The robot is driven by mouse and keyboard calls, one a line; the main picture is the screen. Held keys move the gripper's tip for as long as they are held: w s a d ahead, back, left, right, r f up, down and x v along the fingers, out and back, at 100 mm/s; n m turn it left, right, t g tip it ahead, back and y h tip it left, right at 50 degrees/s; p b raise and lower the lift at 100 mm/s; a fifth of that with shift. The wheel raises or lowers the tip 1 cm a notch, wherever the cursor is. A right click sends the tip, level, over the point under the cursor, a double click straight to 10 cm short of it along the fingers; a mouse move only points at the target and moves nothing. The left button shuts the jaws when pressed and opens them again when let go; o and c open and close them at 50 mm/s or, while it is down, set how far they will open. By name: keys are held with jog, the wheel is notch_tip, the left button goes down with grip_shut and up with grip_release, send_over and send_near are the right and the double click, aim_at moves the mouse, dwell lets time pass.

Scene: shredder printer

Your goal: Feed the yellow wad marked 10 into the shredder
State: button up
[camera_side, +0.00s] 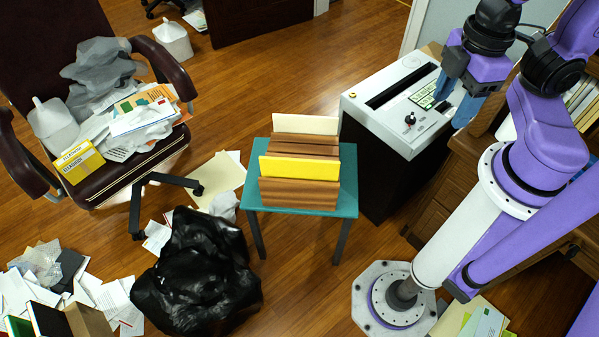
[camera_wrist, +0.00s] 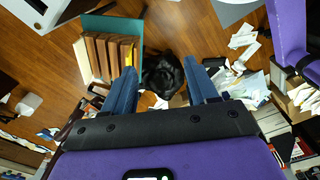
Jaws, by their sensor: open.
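A yellow wad (camera_side: 300,168) stands upright in the near part of a brown slotted wooden rack (camera_side: 300,190). No number can be read on it. In the wrist view it shows at the right side of the rack (camera_wrist: 136,55). The black-and-white shredder (camera_side: 362,112) stands behind and right of the rack, its dark slot (camera_side: 400,86) facing up. My gripper (camera_side: 457,98) is open and empty, with blue fingers over the right side of the shredder top. In the wrist view my gripper (camera_wrist: 163,80) is apart from the rack and the wad.
A teal stool (camera_side: 252,180) carries the rack. A cream wad (camera_side: 306,124) stands in its far part. A joystick (camera_side: 410,119) sticks up from the shredder top. A black bag (camera_side: 195,270), loose papers and a cluttered chair (camera_side: 140,170) lie to the left.

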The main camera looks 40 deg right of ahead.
jog(key=shift+w+a, duration=0.15)
jog(key=shift+w, duration=0.05)
jog(key=shift+c, duration=0.9)
jog(key=w+a+f+m, duration=0.1)
jog(key=w+a+f, duration=0.3)
jog(key=w, duration=0.3)
jog(key=w+a+f+m+h, duration=0.1)
jog(key=w+a+f, duration=0.25)
jog(key=w, duration=0.35)
jog(key=w+a+f+m, duration=0.1)
jog(key=w+a+f, duration=0.25)
jog(key=w, duration=0.25)
jog(key=w+a+f+g, duration=0.1)
jog(key=w+a+f, duration=0.1)
jog(key=w+f, duration=0.5)
notch_tip(320, 180, down, 17)
jog(key=s+d, duration=0.2)
jog(key=shift+m, duration=0.3)
grip_shut()
jog(key=shift+a, duration=0.1)
jog(key=shift+r, duration=0.1)
